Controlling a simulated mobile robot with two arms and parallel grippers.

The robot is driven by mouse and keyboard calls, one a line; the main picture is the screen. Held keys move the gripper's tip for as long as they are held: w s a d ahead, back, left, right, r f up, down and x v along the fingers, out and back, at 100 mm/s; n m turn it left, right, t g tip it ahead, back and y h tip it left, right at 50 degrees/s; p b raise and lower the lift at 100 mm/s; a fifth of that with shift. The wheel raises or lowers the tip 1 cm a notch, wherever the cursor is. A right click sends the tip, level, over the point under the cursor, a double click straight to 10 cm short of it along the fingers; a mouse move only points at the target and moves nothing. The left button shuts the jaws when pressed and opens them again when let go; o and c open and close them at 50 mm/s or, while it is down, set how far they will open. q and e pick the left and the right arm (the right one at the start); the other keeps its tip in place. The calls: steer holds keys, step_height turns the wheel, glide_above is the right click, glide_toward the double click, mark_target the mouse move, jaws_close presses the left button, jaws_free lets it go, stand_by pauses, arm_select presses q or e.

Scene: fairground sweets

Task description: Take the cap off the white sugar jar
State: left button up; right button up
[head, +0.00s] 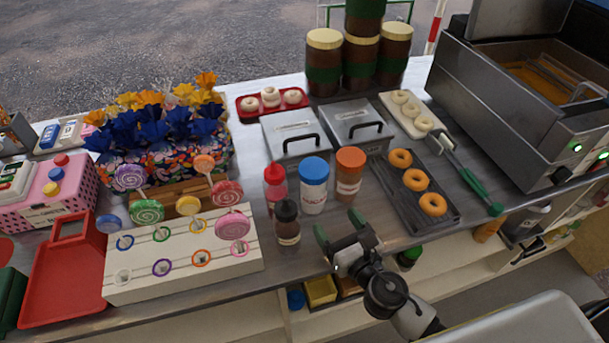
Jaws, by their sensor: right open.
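The white sugar jar (313,200) stands upright on the counter in the head view, with a blue cap (314,168) on top. An orange-brown jar with an orange cap (350,158) stands just to its right. My right gripper (338,227) is open and empty, on the near side of the two jars, with its green-tipped fingers apart. It appears clear of the white jar; its exact height over the counter is hard to tell. My left gripper is not in view.
A red squeeze bottle (275,186) and a dark bottle (287,225) stand close left of the jar. Two steel lidded bins (292,140) are behind. A dark tray (395,190) of glazed doughnuts lies right. A white lollipop stand (190,268) is left.

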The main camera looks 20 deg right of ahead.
mark_target(319, 200)
steer(key=x, duration=0.1)
steer(key=p+x, duration=0.1)
steer(key=x, duration=0.1)
steer(key=shift+w+a+r, duration=0.1)
steer(key=shift+w+r, duration=0.15)
steer(key=shift+w, duration=0.1)
steer(key=shift+w+a+f, duration=0.1)
steer(key=shift+w+a, duration=0.05)
steer(key=shift+w, duration=0.4)
steer(key=p+x, duration=0.1)
steer(key=x, duration=0.4)
steer(key=shift+w+a, duration=0.15)
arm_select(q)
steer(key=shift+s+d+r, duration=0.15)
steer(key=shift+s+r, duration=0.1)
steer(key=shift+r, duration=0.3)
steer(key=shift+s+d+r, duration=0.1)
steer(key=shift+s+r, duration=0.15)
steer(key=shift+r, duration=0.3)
arm_select(e)
steer(key=c, duration=0.9)
steer(key=shift+o, duration=0.2)
